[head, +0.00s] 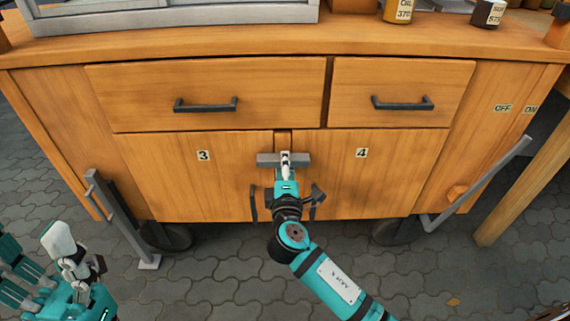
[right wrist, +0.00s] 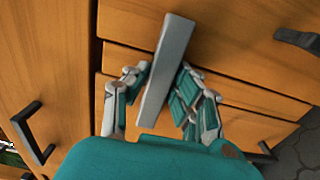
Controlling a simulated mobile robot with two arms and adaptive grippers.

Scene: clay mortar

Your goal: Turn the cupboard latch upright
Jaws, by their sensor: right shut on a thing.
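The cupboard latch (head: 267,160) is a grey flat bar lying crosswise over the seam between doors 3 and 4, just under the drawers. My right gripper (head: 286,162) is shut on the latch near its middle and hides part of it. In the right wrist view the latch (right wrist: 172,50) runs tilted between the two fingers of my right gripper (right wrist: 160,88). My left gripper (head: 48,262) is at the lower left, apart from the cupboard, with its fingers spread and empty.
Door 3 (head: 175,175) and door 4 (head: 385,175) are closed. Dark handles stick out from the left drawer (head: 205,106) and right drawer (head: 403,104). A grey lever (head: 485,180) slants at the right side, below OFF and ON labels. Paved floor lies in front.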

